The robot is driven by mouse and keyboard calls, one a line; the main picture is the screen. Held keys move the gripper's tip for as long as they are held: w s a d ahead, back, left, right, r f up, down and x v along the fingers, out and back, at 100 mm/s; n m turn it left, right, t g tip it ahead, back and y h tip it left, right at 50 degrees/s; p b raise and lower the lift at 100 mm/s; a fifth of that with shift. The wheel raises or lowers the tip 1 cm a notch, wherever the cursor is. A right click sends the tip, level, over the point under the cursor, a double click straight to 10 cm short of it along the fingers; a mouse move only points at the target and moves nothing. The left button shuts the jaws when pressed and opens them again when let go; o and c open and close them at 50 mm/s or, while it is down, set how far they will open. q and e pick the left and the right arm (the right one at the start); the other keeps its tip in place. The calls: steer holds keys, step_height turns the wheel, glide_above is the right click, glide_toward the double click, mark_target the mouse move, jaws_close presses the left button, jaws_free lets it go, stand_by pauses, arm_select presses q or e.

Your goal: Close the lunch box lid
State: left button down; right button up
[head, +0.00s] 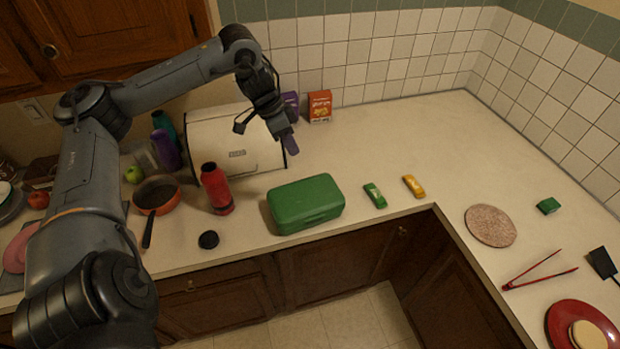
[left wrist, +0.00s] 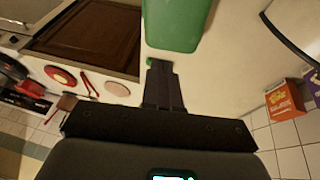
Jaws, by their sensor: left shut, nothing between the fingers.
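The green lunch box (head: 306,205) stands near the front edge of the counter, and its lid looks down on the base. Whether it is latched I cannot tell. In the left wrist view the lunch box (left wrist: 178,24) shows at the top, just beyond the fingertips. My left gripper (head: 292,146) is shut and empty, above the counter behind the lunch box and apart from it in the head view. Its shut fingers (left wrist: 160,72) point toward the box in the left wrist view. My right gripper is in neither view.
A white bread box (head: 225,140) stands behind and left of the lunch box. A red bottle (head: 215,188), a pan (head: 157,194) and a black lid (head: 208,240) are to the left. The back right counter is clear.

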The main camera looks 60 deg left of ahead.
arm_select(q)
steer(key=r, duration=0.1)
steer(key=p, duration=0.3)
glide_toward(315, 217)
steer(key=shift+n, duration=0.4)
steer(key=shift+w+a+r, duration=0.5)
steer(key=shift+a+r, duration=0.15)
steer(key=shift+a, duration=0.2)
steer(key=shift+w+a+r, duration=0.55)
steer(key=shift+a+r, duration=0.1)
steer(key=shift+a, duration=0.2)
steer(key=shift+s+d+f+y+p, duration=0.1)
steer(key=shift+d+f+y+p, duration=0.2)
steer(key=shift+d+y+p, duration=0.3)
steer(key=d+f+p, duration=0.1)
steer(key=f, duration=0.1)
steer(key=d+f+p, duration=0.1)
steer(key=d, duration=0.1)
steer(key=shift+s+f, duration=0.2)
steer(key=shift+f, duration=0.15)
steer(key=shift+s+d+f+p, duration=0.1)
steer(key=shift+d+f+p, duration=0.2)
steer(key=shift+f, duration=0.3)
steer(key=shift+d+f+p, duration=0.15)
steer(key=shift+f+p, duration=0.1)
steer(key=shift+f, duration=0.4)
